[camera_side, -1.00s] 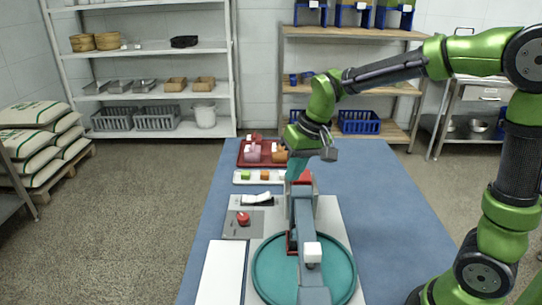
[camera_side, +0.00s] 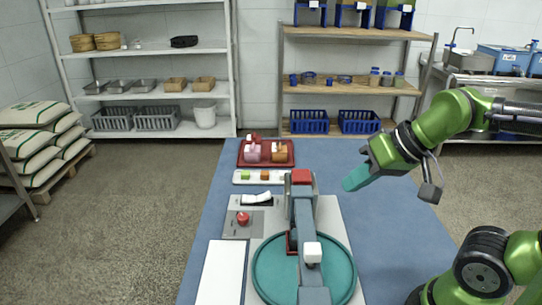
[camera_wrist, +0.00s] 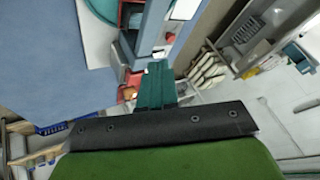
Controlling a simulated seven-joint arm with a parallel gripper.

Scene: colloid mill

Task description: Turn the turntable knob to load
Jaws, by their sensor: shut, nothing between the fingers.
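The teal turntable disc (camera_side: 268,272) lies at the front of the machine, under its grey arm (camera_side: 305,222). A red knob (camera_side: 243,218) sits on a grey plate (camera_side: 232,232) to the left of the machine; I cannot read its markings or setting. My gripper (camera_side: 350,183) is to the right of the machine, above the blue table, with its teal fingers shut and empty. It is apart from the knob and the turntable. The fingers (camera_wrist: 155,82) also show in the wrist view, with the turntable's edge (camera_wrist: 104,10) at the top.
A white rocker-like part (camera_side: 257,197) lies behind the knob. A white strip with small coloured blocks (camera_side: 264,176) and a red tray (camera_side: 287,160) stand farther back. The blue table (camera_side: 390,235) is clear on the right.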

